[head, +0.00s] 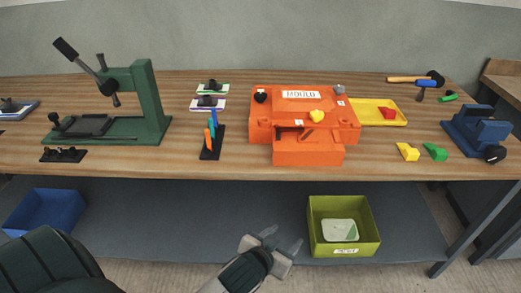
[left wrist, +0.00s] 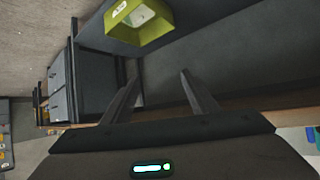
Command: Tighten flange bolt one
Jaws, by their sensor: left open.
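The orange mould (head: 262,128) stands on the workbench, right of the middle in the head view. Its top has a white label reading MOULD. A black knob (head: 260,96) sits at its left, a grey knob (head: 340,89) at its back right, and a yellow piece (head: 316,116) near its front. I cannot tell which part is flange bolt one. My left gripper (head: 284,238) is open and empty, low in front of the bench and apart from the mould. Its spread fingers also show in the left wrist view (left wrist: 159,70). My right gripper is not in view.
A green press (head: 150,100) stands at the bench's left. A dark holder with coloured tools (head: 211,142) is left of the mould. A yellow tray (head: 390,121) and blue vise (head: 475,128) are right. A yellow-green bin (head: 371,247) and blue bin (head: 42,212) sit below.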

